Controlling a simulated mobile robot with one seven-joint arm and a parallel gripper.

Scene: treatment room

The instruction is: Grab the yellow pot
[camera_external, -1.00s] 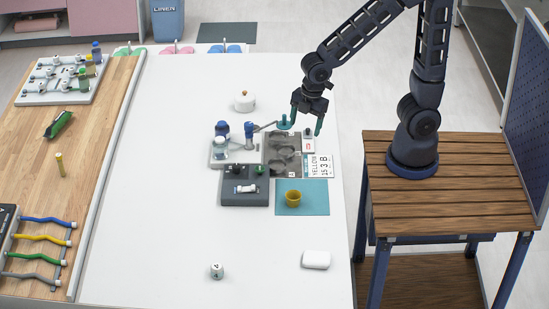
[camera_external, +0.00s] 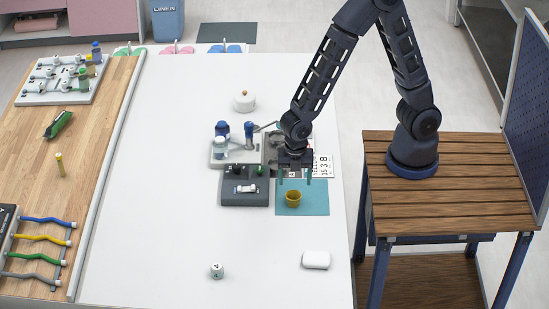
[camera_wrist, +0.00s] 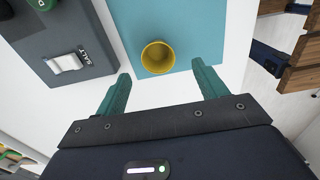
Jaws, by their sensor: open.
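The yellow pot (camera_external: 293,199) is a small round open cup standing upright on a teal mat (camera_external: 317,206) on the white table. In the wrist view the yellow pot (camera_wrist: 158,58) lies just beyond and between my two teal fingertips. My gripper (camera_external: 295,183) is above the table, a little behind the pot in the external view, with its fingers pointing down. In the wrist view my gripper (camera_wrist: 160,78) is open and empty, its fingers wide apart. I see no contact with the pot.
A dark grey block with a SALT switch (camera_external: 246,199) stands left of the mat. A grey tray with blue-topped bottles (camera_external: 221,150) is behind it. The table's front left is clear.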

